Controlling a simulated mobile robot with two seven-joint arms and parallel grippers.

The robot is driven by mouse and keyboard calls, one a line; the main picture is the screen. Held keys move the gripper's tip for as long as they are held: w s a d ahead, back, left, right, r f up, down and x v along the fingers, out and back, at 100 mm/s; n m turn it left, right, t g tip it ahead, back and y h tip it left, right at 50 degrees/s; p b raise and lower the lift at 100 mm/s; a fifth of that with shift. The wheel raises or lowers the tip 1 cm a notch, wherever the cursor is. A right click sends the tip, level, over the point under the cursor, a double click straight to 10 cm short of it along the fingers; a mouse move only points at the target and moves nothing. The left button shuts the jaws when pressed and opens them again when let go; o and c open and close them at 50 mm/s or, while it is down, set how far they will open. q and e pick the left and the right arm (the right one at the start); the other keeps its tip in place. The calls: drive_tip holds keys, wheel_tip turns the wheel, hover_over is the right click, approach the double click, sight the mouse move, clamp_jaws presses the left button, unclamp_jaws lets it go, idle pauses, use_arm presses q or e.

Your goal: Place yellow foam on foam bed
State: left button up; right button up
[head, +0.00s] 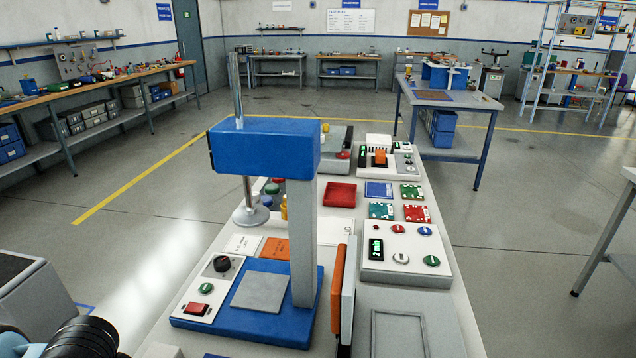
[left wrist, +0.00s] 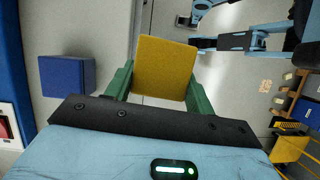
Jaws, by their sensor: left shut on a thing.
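My left gripper (left wrist: 160,85) is shut on the yellow foam (left wrist: 164,68), a square yellow block held between two green fingers in the left wrist view. The foam and the left gripper do not show in the head view. A flat grey square pad (head: 260,291) lies bare on the blue base of a press-like fixture (head: 264,150); I cannot tell for sure that it is the foam bed. My right gripper does not show in either view.
The fixture's blue head and grey post stand over the white bench (head: 448,325). A panel with a red button (head: 198,309) sits left of the pad. An orange upright panel (head: 337,290) stands to its right. A blue block (left wrist: 67,76) shows in the left wrist view.

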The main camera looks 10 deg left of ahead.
use_arm(q)
drive_tip(key=shift+w+r+m, duration=0.1)
drive_tip(key=shift+w+m, duration=0.4)
drive_tip(key=shift+m, duration=0.1)
drive_tip(key=w+r+m+g+y+p, duration=0.2)
drive_tip(key=w+r+m+g+y, duration=0.2)
drive_tip(key=w+m, duration=0.4)
drive_tip(key=m, duration=0.7)
drive_tip(key=shift+w+r+p, duration=0.25)
drive_tip(key=shift+r+p, duration=0.05)
drive_tip(key=shift+r, duration=0.05)
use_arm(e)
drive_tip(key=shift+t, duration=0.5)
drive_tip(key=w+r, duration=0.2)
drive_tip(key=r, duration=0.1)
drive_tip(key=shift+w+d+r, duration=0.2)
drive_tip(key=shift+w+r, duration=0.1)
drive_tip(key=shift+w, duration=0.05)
use_arm(q)
drive_tip(key=shift+a, duration=0.1)
